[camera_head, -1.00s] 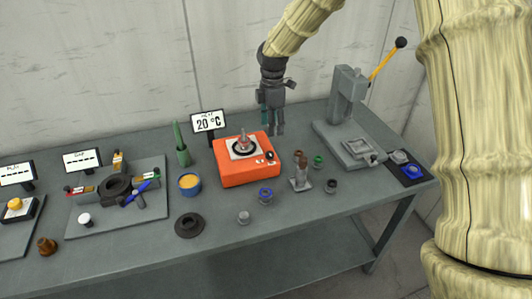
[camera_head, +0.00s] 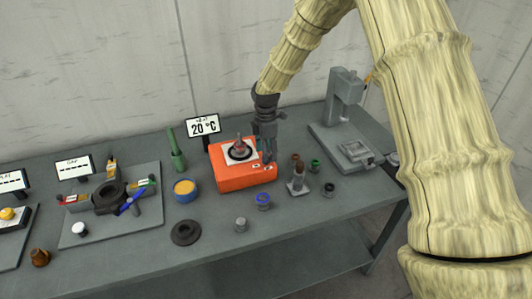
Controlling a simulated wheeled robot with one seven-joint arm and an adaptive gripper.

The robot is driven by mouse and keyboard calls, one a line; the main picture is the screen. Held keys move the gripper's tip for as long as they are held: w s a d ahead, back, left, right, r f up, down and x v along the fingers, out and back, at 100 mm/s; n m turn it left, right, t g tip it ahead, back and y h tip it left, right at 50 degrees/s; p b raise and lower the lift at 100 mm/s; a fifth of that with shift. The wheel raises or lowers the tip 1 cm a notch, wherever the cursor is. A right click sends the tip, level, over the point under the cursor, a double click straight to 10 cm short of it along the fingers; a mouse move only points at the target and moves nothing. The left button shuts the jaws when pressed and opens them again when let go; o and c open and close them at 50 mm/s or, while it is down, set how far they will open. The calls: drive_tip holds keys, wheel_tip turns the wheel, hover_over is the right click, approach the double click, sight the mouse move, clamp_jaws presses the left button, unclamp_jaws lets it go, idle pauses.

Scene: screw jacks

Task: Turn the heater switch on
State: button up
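The orange heater box (camera_head: 232,183) stands on the grey table, with a white plate (camera_head: 232,160) on top and a reddish-grey part on that plate. Small controls (camera_head: 255,168) sit on the box's top at its front right; they are too small to tell the switch's position. A display (camera_head: 203,126) behind the box reads 20 °C. My gripper (camera_head: 267,153) points down just above the box's right side, close to the controls. Whether it touches them is not clear, and its finger gap is too small to make out.
A grey press (camera_head: 343,125) stands to the right. A stand with brown-topped pieces (camera_head: 298,180) and several small rings are right of the box. The table's front edge has free room.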

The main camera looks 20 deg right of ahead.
drive_tip(key=shift+f+p, duration=0.3)
drive_tip(key=shift+f, duration=0.95)
drive_tip(key=shift+c, duration=0.4)
drive_tip(key=c, duration=1)
